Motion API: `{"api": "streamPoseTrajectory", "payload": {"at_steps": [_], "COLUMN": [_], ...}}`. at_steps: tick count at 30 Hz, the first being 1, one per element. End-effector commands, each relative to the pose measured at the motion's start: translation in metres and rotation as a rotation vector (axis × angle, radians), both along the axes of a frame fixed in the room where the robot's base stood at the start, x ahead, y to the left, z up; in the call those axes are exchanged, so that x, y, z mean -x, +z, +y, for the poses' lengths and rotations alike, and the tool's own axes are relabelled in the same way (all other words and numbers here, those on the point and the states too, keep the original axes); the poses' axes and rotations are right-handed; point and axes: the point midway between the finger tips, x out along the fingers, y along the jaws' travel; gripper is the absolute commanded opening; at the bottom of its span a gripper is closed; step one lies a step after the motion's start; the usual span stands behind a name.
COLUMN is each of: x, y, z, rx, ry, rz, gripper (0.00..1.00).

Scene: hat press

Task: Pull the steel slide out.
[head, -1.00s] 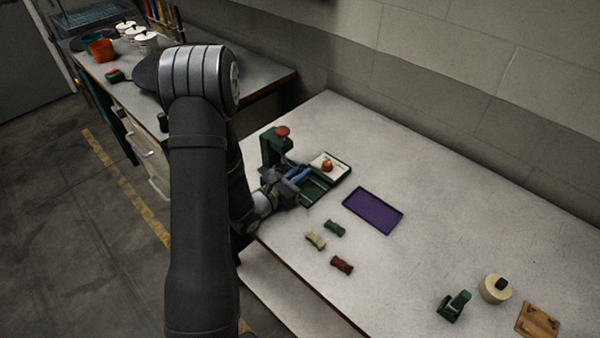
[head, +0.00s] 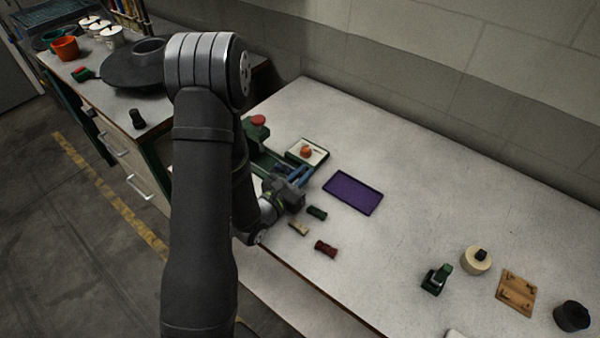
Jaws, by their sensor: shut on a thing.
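The green press (head: 257,135) with a red knob on top stands at the left end of the light worktop, partly behind my arm. My gripper (head: 299,176), with blue fingers, is low at the front right of the press. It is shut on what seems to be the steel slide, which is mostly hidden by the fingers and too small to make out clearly. A white-topped square tray (head: 307,152) with a small orange-red object on it sits just behind the fingers.
A purple tray (head: 353,192) lies right of my gripper. Green (head: 317,213), cream (head: 299,229) and dark red (head: 326,249) small pieces lie close in front. A green tool (head: 436,280), cream round pot (head: 477,260) and wooden board (head: 516,291) stand farther right. The middle right is clear.

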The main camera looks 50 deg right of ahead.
Motion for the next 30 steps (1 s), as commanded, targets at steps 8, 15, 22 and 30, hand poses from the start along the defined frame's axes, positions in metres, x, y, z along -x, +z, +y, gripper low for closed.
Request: {"api": "streamPoseTrajectory", "payload": {"at_steps": [8, 15, 22, 30], "x": [0.0, -0.001, -0.002, -0.002], "y": [0.0, 0.0, -0.001, 0.0], "z": [0.0, 0.005, 0.044, 0.095], "rx": [0.0, -0.001, -0.003, -0.001], "ry": [0.0, 0.001, 0.005, 0.006], "rz": [0.0, 0.0, 0.002, 0.002], "gripper": [0.35, 0.35, 0.35, 0.35]}}
